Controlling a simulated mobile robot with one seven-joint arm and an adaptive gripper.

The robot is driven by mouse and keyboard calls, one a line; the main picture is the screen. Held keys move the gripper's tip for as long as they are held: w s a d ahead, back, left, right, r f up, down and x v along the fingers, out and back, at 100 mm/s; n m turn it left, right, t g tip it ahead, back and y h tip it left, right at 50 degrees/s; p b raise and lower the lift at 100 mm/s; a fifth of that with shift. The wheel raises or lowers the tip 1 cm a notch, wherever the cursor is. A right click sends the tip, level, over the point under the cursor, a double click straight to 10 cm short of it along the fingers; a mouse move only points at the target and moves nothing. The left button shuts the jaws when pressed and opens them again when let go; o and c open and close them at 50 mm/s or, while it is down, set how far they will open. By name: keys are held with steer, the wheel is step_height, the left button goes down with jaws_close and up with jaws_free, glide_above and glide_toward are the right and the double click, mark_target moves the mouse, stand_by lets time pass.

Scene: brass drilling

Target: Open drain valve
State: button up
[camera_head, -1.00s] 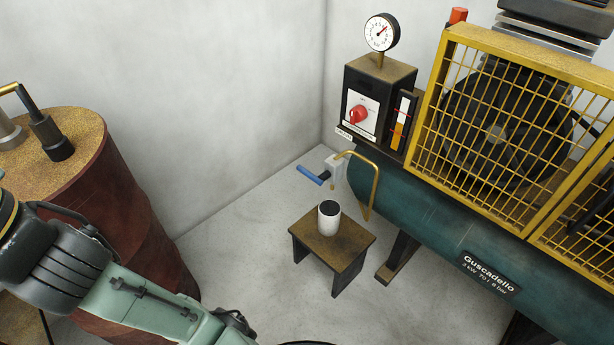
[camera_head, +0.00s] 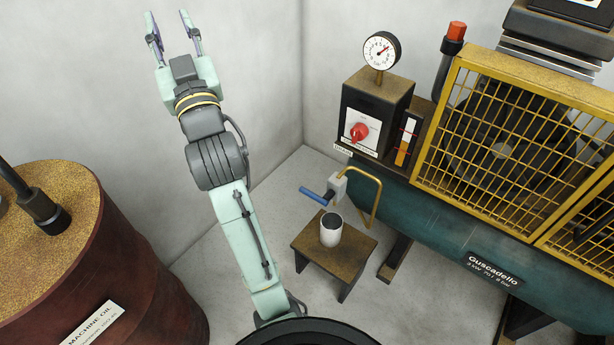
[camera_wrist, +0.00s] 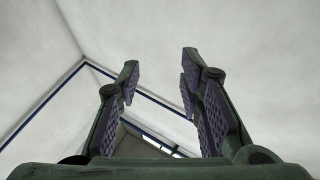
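The drain valve is a small grey block (camera_head: 337,185) with a blue lever handle (camera_head: 313,195) pointing left, at the left end of the green compressor tank (camera_head: 420,206). A bent brass pipe (camera_head: 377,192) runs from the valve and turns down. A white cup (camera_head: 331,230) stands upright on a small wooden stool (camera_head: 348,256) below it. My gripper (camera_head: 172,17) is raised at the upper left, well away from the valve, with its fingers apart and nothing between them. The wrist view also shows the open, empty fingers (camera_wrist: 158,85) against walls and ceiling.
A rusty oil drum (camera_head: 120,265) stands at the left. A control box (camera_head: 375,115) with a red knob and a pressure gauge (camera_head: 381,51) sits above the valve. A yellow guard cage (camera_head: 470,70) covers the right. Bare floor lies around the stool.

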steer(key=w+d+f+m+g+h+p, duration=0.1)
steer(key=w+d+f+g+h, duration=0.1)
steer(key=w+d+f+h, duration=0.45)
steer(key=w+d+f+m+g+h+p, duration=0.15)
steer(key=d+f, duration=0.25)
steer(key=f, duration=0.5)
steer(key=w+d+f+m+g+h, duration=0.1)
steer(key=w+d+f+g+h, duration=0.2)
steer(key=d+f, duration=0.35)
steer(key=n+g+h, duration=0.5)
steer(key=g+h, duration=0.1)
steer(key=h, duration=0.7)
glide_toward(308, 191)
steer(key=x, duration=0.3)
steer(key=p+x, duration=0.1)
steer(key=x, duration=0.6)
steer(key=shift+f, duration=0.4)
steer(key=shift+c, duration=0.5)
jaws_close()
